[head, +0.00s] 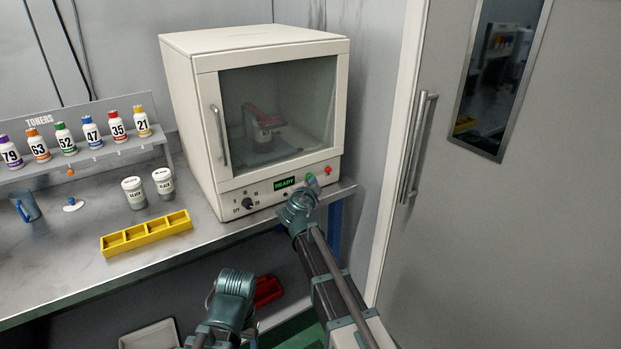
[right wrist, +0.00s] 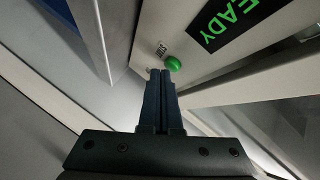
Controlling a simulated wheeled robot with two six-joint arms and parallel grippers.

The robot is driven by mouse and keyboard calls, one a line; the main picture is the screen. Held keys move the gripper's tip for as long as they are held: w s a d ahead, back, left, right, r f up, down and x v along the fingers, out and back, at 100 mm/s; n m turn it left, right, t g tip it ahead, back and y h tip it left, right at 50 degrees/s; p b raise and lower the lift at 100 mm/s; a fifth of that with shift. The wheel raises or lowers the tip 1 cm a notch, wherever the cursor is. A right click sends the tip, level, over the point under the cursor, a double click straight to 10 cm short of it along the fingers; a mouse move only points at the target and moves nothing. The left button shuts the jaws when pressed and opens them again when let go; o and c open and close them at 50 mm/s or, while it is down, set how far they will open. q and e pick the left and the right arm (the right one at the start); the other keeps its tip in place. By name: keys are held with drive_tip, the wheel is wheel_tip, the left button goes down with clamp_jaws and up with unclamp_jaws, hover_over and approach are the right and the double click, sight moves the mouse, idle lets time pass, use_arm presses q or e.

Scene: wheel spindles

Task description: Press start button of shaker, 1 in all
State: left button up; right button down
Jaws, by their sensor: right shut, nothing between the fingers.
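The shaker (head: 262,46) is a white box with a glass door, standing on the bench. Its front panel has a lit green READY display (head: 285,183), which also shows in the right wrist view (right wrist: 232,22). A round green button (right wrist: 173,64) sits beside the display, next to a small label. My right gripper (right wrist: 160,73) is shut and empty, its tips right at the green button; I cannot tell whether they touch it. In the head view my right gripper (head: 310,181) is at the panel and largely covers the button. My left gripper (head: 235,284) is low, before the bench; its fingers are hidden.
A red button (head: 328,170) and a dark knob (head: 247,203) are on the same panel. Two white jars (head: 134,193), a yellow tray (head: 146,234) and a rack of toner bottles (head: 92,131) stand to the left. A grey door (head: 520,220) is close on the right.

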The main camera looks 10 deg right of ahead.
drive_tip(key=shift+w+a, duration=0.15)
drive_tip(key=shift+w, duration=0.25)
drive_tip(key=shift+s, duration=0.15)
idle(0.5)
drive_tip(key=shift+s+d, duration=0.3)
drive_tip(key=shift+s, duration=0.4)
drive_tip(key=s, duration=0.1)
drive_tip(key=s+d, duration=0.1)
drive_tip(key=s, duration=0.2)
drive_tip(key=shift+s+d, duration=0.35)
drive_tip(key=shift+d, duration=0.05)
idle(0.4)
